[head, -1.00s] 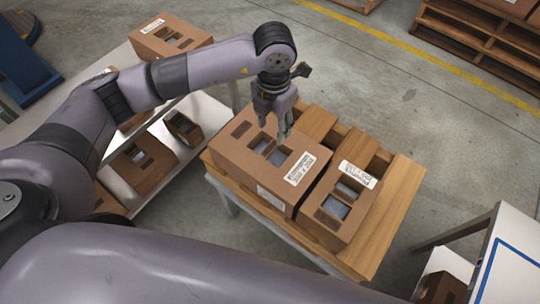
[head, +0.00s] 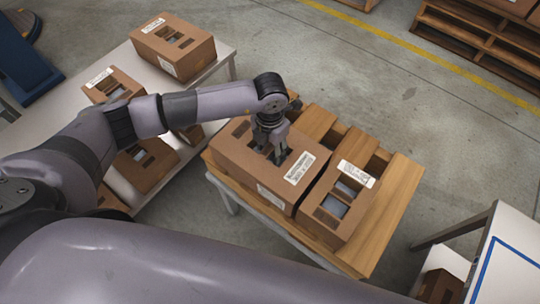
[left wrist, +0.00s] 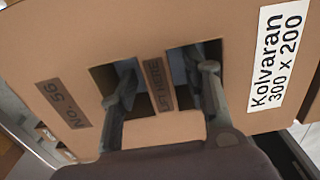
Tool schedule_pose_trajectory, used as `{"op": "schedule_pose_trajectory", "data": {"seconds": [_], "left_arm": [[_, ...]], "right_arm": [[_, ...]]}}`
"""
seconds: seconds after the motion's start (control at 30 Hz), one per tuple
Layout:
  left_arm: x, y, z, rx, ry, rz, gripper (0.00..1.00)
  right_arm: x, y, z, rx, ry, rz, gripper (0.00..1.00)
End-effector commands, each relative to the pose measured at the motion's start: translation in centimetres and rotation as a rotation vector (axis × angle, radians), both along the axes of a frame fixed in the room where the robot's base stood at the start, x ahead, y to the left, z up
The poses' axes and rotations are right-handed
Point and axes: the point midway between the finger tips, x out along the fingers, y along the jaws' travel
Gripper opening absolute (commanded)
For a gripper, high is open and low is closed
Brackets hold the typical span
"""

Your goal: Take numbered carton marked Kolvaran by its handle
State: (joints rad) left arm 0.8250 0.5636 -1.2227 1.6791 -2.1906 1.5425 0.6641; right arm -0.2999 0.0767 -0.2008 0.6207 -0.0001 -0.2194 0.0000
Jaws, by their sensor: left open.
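The numbered carton marked Kolvaran (head: 237,157) is a brown box on a wooden pallet. In the left wrist view its top (left wrist: 200,22) shows a white label reading "Kolvaran 300 x 200", a "No. 56" tag and two openings. Between the openings is a strip, the handle (left wrist: 157,84), marked "LIFT HERE". My left gripper (head: 276,158) points down at the carton's top. In the left wrist view, its open fingers (left wrist: 163,85) reach into the two openings, one on each side of the handle. Whether they touch it I cannot tell. My right gripper is not in view.
A second labelled carton (head: 328,224) stands close on the right on the same pallet (head: 398,204). Several cartons stand on and under the light table (head: 120,62) at left. A white table with a blue line (head: 508,262) is at lower right.

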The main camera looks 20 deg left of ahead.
Motion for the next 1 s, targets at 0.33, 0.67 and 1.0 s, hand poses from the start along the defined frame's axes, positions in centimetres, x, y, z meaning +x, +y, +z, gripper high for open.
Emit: {"op": "schedule_pose_trajectory", "data": {"seconds": [0.33, 0.67, 1.0], "left_arm": [[-0.03, -0.01, 0.04, 0.0, 0.001, 0.0, 0.25], [-0.03, -0.01, 0.05, 0.0, 0.001, 0.0, 0.03], [-0.01, -0.01, 0.06, 0.0, 0.001, 0.0, 0.0]], "right_arm": [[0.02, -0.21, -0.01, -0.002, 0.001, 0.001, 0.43], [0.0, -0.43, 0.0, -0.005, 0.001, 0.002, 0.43], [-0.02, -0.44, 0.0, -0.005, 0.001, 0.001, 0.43]]}}
